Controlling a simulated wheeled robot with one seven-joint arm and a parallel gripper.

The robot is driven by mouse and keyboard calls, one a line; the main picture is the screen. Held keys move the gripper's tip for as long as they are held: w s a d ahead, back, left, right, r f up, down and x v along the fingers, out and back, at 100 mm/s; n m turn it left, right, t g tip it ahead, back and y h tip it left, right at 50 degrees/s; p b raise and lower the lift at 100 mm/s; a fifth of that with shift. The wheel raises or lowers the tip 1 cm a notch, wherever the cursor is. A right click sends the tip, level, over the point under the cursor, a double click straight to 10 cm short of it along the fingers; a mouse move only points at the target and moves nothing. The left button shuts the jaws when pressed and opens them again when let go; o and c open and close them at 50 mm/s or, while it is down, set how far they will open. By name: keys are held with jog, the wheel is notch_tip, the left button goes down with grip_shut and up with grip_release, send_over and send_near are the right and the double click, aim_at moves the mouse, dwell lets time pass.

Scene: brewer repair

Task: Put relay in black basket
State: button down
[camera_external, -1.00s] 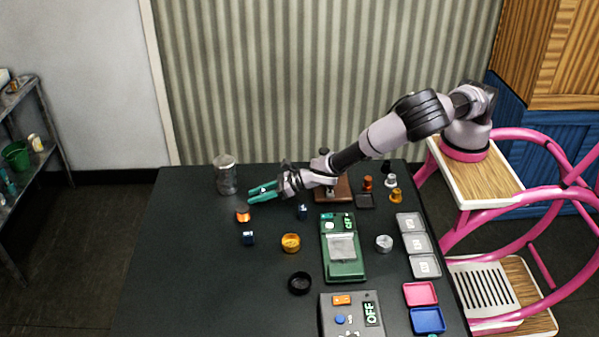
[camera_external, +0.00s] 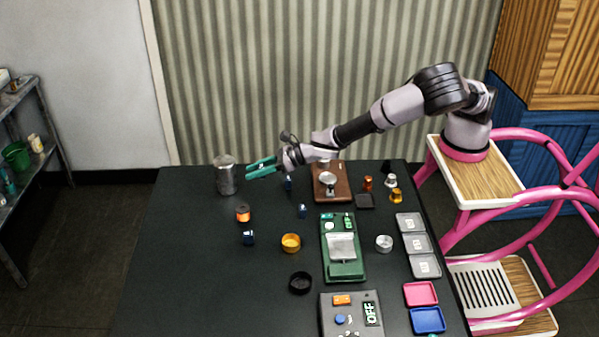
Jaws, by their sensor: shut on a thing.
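My gripper (camera_external: 250,169), with teal fingers, is over the back left of the table, beside the grey metal canister. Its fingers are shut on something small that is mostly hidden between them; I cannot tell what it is. Small dark blue blocks that may be relays stand on the table: one (camera_external: 248,238) at left, one (camera_external: 302,211) near the middle, and one (camera_external: 287,185) below my wrist. A flat black square tray (camera_external: 365,201) lies right of the brown board. A round black bowl (camera_external: 300,284) stands near the front. I cannot tell which is the black basket.
The grey canister (camera_external: 226,177) stands close to my gripper. An orange-and-black part (camera_external: 243,213), a yellow bowl (camera_external: 291,243), a green scale-like device (camera_external: 343,250), a silver cup (camera_external: 384,243) and a grey control box (camera_external: 351,314) stand on the table. The front left is clear.

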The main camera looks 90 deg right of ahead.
dwell(0.3)
jog(key=r+n+g+y, duration=0.1)
jog(key=n+g+y, duration=0.3)
jog(key=n+y, duration=0.5)
send_over(295, 281)
jog(key=a, duration=0.3)
jog(key=shift+y, duration=0.3)
jog(key=shift+f, duration=4.45)
jog(key=shift+c, duration=2.3)
grip_release()
jog(key=shift+r, duration=0.1)
notch_tip(295, 281, up, 7)
